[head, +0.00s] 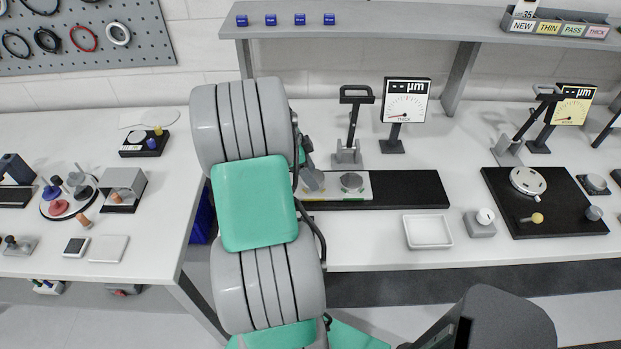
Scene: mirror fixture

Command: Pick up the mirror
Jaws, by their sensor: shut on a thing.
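My gripper (312,181) shows only in part, at the right edge of my arm, low over the left end of a long black base (415,188) on the bench. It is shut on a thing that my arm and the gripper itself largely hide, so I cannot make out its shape. I cannot pick out the mirror with certainty.
A black lever stand (350,130) and a µm dial gauge (405,110) stand behind the base. A white tray (428,231) and a small grey dial block (481,223) sit in front. A black fixture plate (545,212) is at right. Bare bench lies around the tray.

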